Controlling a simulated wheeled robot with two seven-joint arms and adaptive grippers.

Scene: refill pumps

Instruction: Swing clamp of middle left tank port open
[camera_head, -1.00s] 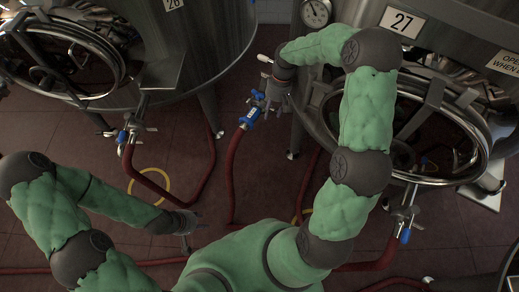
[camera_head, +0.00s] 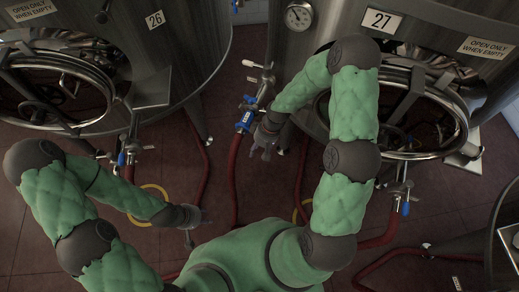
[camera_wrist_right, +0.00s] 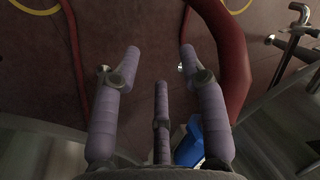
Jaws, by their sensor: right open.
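The port fitting (camera_head: 262,82) on the left side of tank 27 carries a white-tipped lever and metal parts; its clamp is too small to tell open from shut. A blue fitting (camera_head: 245,118) sits just below it, above a red hose (camera_head: 233,165). My right gripper (camera_head: 262,155) is open and empty, just below and right of the blue fitting, apart from the port. In the right wrist view its spread fingers (camera_wrist_right: 160,65) point at the floor, with a blue part (camera_wrist_right: 190,142) behind them. My left gripper (camera_head: 203,217) is low over the floor at left; its fingers are unclear.
Tank 27 (camera_head: 350,25) with its round open hatch (camera_head: 460,115) stands at right. Tank 26 (camera_head: 190,40) stands at left, with a blue-handled valve (camera_head: 122,158). Yellow rings and red hoses lie on the floor. Another tank (camera_head: 470,240) is at lower right.

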